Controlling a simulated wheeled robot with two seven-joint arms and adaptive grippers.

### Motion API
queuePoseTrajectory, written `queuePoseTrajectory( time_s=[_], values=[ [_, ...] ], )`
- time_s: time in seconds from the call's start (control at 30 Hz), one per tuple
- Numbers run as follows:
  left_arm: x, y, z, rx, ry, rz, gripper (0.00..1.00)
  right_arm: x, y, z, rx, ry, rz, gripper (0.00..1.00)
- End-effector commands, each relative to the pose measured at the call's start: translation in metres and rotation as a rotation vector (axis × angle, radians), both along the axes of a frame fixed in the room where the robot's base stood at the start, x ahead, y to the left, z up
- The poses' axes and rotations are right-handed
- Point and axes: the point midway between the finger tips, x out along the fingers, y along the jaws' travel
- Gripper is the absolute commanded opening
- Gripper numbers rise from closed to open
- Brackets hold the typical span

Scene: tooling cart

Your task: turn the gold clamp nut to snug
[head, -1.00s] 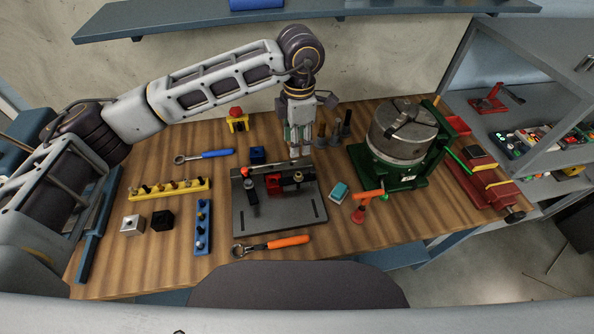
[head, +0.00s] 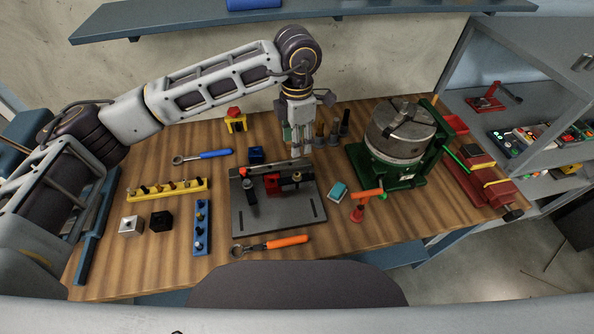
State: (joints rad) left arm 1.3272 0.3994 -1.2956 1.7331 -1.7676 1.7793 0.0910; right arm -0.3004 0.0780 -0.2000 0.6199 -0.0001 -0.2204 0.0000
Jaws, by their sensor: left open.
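The gold clamp nut (head: 297,176) appears as a small gold spot on the dark part at the right of the grey fixture plate (head: 290,214), beside a red block (head: 272,184). My left gripper (head: 301,150) points down with its fingers apart and empty, at the far edge of the plate, behind and above the nut in the picture. I cannot tell its exact height, and I see no contact with the nut. My right gripper is not in view.
Dark upright posts (head: 332,132) stand close right of my left gripper. A chuck on a green stand (head: 400,140) is further right. A blue block (head: 256,154) lies behind the plate. An orange-handled tool (head: 286,241) lies in front.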

Motion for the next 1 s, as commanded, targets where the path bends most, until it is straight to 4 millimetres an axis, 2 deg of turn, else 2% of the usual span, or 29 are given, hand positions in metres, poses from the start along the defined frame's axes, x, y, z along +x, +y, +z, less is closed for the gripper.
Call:
queuePoseTrajectory(
  time_s=[0.27,1.0],
  values=[
    [0.0,0.0,-0.019,0.0,0.002,0.001,0.42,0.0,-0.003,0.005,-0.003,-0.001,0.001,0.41],
    [-0.001,0.0,-0.113,0.0,0.002,0.001,0.42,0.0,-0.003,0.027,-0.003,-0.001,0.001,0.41]
  ],
)
